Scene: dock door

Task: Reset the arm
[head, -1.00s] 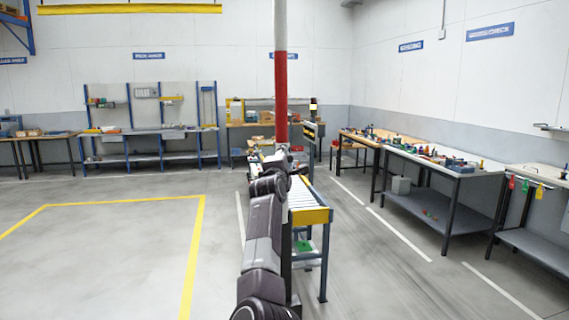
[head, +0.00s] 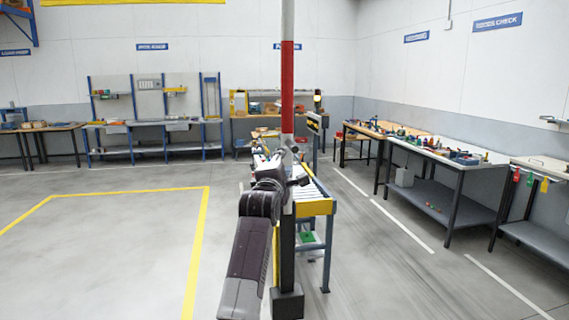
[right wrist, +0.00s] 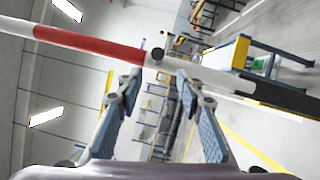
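The barrier arm is a red and white pole (head: 287,65) that stands upright in the middle of the head view. Its lower part is dark and meets a dark base block (head: 287,304). My right gripper (head: 296,170) is beside the pole, near the lower end of its red part. In the right wrist view the two fingers of my right gripper (right wrist: 157,82) are spread apart with a gap between them. The pole (right wrist: 90,44) crosses just beyond the fingertips; I cannot tell whether they touch it. My left gripper is not in view.
A roller conveyor with a yellow end (head: 316,207) stands right behind the pole. Workbenches (head: 440,155) line the right wall, and shelved benches (head: 155,124) stand at the back. The floor inside the yellow lines (head: 110,245) at left is clear.

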